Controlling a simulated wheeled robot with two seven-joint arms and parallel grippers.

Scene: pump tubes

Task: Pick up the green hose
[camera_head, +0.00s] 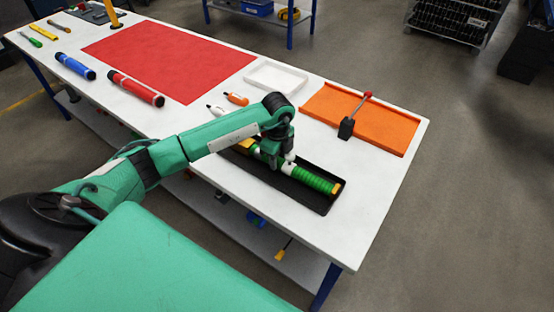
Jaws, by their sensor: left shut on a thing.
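The green hose (314,180) is a ribbed green tube with yellow ends. It lies lengthwise in a long black tray (322,206) on the white table. My left gripper (278,162) reaches in from the left and points down over the hose near its middle. It is shut on the hose, though the arm partly hides the fingers and the grip. The hose appears to be still in or just above the tray. My right gripper does not show.
A red mat (168,58), a blue tube (75,66) and a red tube (136,88) are on the table's left part. A white tray (276,77) and an orange tray (360,118) with a black, red-topped tool (347,128) stand beyond my gripper. The table's right end is clear.

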